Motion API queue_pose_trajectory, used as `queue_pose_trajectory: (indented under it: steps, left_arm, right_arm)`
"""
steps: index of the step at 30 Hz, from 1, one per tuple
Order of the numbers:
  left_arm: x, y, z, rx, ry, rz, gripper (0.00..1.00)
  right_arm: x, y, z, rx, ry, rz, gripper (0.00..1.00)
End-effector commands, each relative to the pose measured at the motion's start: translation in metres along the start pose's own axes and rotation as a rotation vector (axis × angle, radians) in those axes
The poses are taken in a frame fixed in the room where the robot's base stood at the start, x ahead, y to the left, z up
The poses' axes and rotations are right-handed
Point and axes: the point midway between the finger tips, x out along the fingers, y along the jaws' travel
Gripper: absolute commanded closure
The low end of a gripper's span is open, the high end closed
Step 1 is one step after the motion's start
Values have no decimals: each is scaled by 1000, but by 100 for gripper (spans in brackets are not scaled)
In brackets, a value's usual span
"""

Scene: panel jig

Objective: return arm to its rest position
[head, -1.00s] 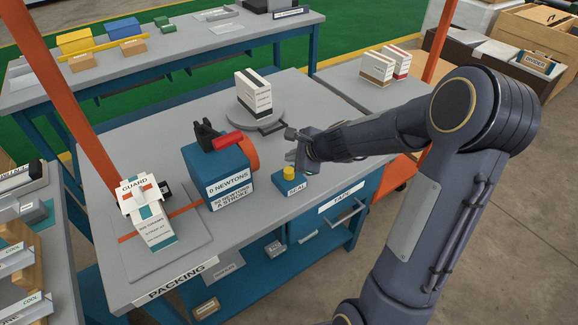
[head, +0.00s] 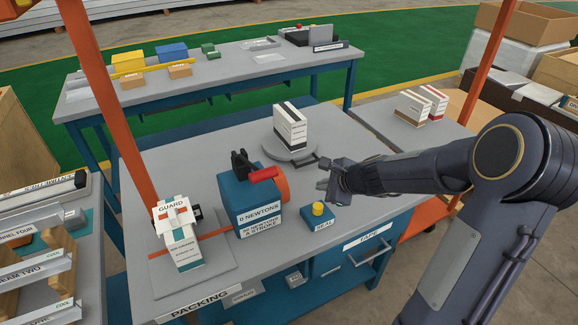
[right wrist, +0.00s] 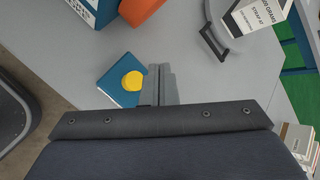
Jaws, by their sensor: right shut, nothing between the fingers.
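My right arm (head: 500,205) reaches in from the right over the packing table (head: 190,290). My right gripper (head: 327,180) is shut and empty, above the table just behind and right of the blue SEAL block (head: 319,221) with its yellow button (head: 318,208). In the right wrist view the shut fingers (right wrist: 160,72) show beside the yellow button (right wrist: 132,81), and I cannot tell how high above the table they are. My left gripper is not in view.
A blue 0 NEWTONS box (head: 238,208) with a red handle stands left of the gripper. A turntable (head: 270,152) holds a striped carton (head: 291,127). A GUARD carton (head: 178,240) stands at left. Orange posts (head: 105,100) rise at the table's sides.

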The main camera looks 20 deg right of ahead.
Motion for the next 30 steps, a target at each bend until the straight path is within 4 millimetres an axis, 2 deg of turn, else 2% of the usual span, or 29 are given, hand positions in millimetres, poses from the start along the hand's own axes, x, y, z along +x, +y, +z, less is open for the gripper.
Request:
queue_pose_trajectory:
  steps: [5, 8, 11, 13, 16, 18, 21, 24, 27, 30]
  left_arm:
    - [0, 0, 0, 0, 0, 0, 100]
    - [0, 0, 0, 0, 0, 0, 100]
    - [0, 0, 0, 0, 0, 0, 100]
    - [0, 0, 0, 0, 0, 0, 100]
    - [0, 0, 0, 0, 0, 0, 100]
    - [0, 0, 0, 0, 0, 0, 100]
    - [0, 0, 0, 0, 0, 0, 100]
    - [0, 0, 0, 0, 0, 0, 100]
    - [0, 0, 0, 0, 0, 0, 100]
    - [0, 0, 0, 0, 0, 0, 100]
  right_arm:
    - [-5, 1, 5, -28, -8, 1, 100]
    - [-26, 6, 26, -157, -48, 8, 100]
    - [-66, 26, 58, -414, -115, 26, 100]
    - [-99, 51, 79, -647, -164, 46, 100]
    - [-144, 96, 95, -990, -217, 80, 100]
    - [-169, 127, 96, -1211, -239, 106, 100]
    - [-195, 166, 87, -1482, -250, 146, 100]
    - [-211, 193, 74, -1675, -248, 184, 100]
    - [-218, 208, 64, -1792, -240, 210, 100]
    - [-221, 214, 59, -1842, -235, 225, 100]
